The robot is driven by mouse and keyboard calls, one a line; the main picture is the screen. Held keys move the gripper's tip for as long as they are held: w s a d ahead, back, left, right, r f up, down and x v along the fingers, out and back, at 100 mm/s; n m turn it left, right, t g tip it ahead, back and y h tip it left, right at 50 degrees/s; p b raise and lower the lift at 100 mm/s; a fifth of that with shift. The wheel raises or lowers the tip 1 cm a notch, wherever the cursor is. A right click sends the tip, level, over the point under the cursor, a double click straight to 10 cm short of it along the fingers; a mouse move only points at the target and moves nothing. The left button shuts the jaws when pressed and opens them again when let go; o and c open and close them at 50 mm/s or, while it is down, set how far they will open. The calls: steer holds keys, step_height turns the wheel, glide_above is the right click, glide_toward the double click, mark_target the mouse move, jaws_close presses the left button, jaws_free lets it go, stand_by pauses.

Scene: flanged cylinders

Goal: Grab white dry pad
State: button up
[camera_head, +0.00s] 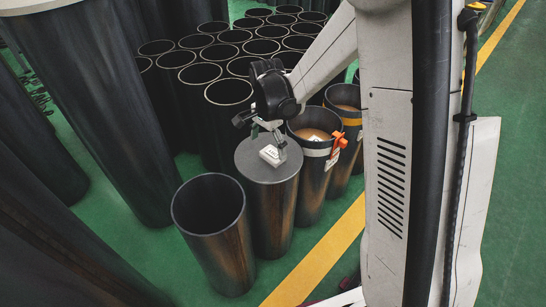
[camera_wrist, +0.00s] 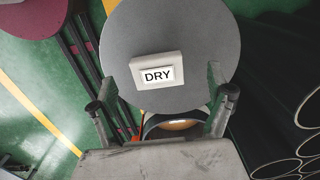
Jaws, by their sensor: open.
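The white dry pad (camera_wrist: 157,70) is a small white block with a black "DRY" label, and it lies on the round grey top of a closed cylinder (camera_wrist: 190,28). In the head view the pad (camera_head: 270,156) sits on that cylinder's grey lid (camera_head: 254,170). My gripper (camera_wrist: 161,88) is open, with one finger to each side of the pad in the wrist view. In the head view my gripper (camera_head: 268,133) is close over the pad. I cannot tell whether the fingers touch the pad or the lid.
An open empty cylinder (camera_head: 228,245) stands in front of the lidded one. Another cylinder with a white band and orange clip (camera_head: 338,143) stands behind it. Several dark open tubes (camera_head: 228,92) crowd the back. Large dark cylinders (camera_head: 95,85) stand left. Green floor lies right.

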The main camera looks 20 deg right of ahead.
mark_target(270, 156)
steer(key=f, duration=0.1)
steer(key=f+b, duration=0.1)
steer(key=f, duration=0.2)
steer(key=shift+s+d+f+b, duration=0.15)
steer(key=shift+d+f+b, duration=0.1)
steer(key=shift+f+b, duration=0.15)
steer(key=c, duration=1.2)
steer(key=shift+r, duration=0.2)
step_height(270, 156, up, 4)
steer(key=shift+r+p, duration=0.25)
steer(key=shift+p, duration=0.8)
steer(key=s+a+r, duration=0.2)
steer(key=a, duration=0.1)
steer(key=s+a+r+p, duration=0.1)
steer(key=s+a+r, duration=0.1)
steer(key=a, duration=0.1)
steer(key=s+a+r+p, duration=0.1)
steer(key=s+a+r, duration=0.1)
steer(key=s+a, duration=0.1)
steer(key=shift+s+a+r, duration=0.1)
steer(key=shift+a, duration=0.05)
